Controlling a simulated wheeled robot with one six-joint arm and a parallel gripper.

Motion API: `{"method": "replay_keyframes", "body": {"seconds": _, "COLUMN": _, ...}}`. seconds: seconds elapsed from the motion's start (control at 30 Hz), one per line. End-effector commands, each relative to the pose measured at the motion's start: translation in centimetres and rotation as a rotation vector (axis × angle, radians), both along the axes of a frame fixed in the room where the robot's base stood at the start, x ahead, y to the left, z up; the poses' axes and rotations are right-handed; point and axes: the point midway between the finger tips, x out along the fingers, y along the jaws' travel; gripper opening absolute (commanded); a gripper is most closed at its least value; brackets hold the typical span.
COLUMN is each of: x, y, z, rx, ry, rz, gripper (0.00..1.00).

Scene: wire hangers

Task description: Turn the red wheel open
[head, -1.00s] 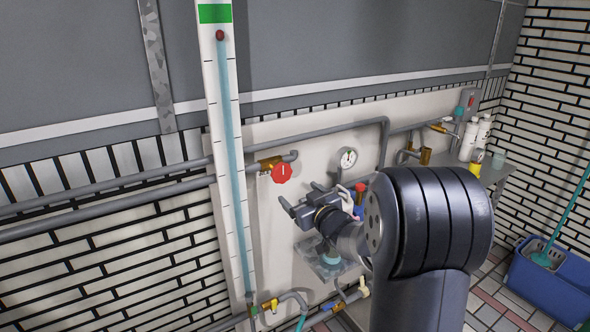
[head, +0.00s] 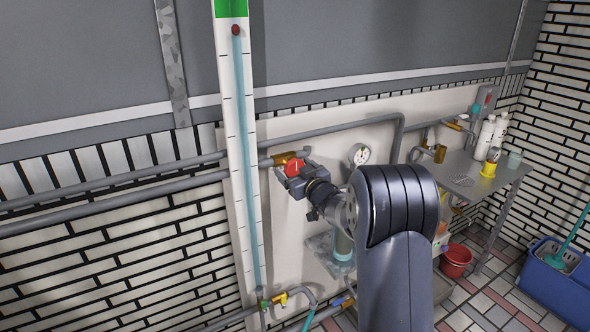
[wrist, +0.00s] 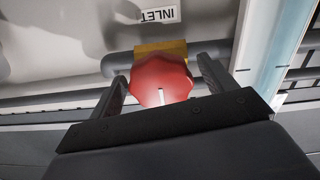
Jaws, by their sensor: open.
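The red wheel (head: 293,169) is a lobed knob on a brass valve (head: 284,158) on the grey pipe, right of the tall gauge. In the wrist view the red wheel (wrist: 161,81) has a white mark on its face, pointing toward my gripper's palm. The brass valve body (wrist: 160,49) shows behind it, under an INLET label (wrist: 158,15). My gripper (head: 289,176) is at the wheel; in the wrist view its fingers (wrist: 163,82) are open, one on each side of the wheel. A small gap shows on both sides. The head view partly hides the wheel behind my gripper.
A tall gauge tube (head: 238,150) with a red ball at its top stands just left of the valve. A round pressure gauge (head: 359,154) is to the right. A metal bench (head: 460,190) with bottles, a red bucket (head: 456,261) and a blue mop bucket (head: 558,275) stand farther right.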

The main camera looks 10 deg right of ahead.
Motion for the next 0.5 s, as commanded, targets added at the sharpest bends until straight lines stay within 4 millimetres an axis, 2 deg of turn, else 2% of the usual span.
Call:
{"method": "replay_keyframes", "body": {"seconds": 0.3, "x": 0.20, "y": 0.08, "z": -0.01, "rx": 0.000, "ry": 0.000, "rz": 0.000, "gripper": 0.78}}
{"method": "replay_keyframes", "body": {"seconds": 0.5, "x": 0.18, "y": 0.07, "z": -0.01, "rx": 0.000, "ry": 0.000, "rz": 0.000, "gripper": 0.62}}
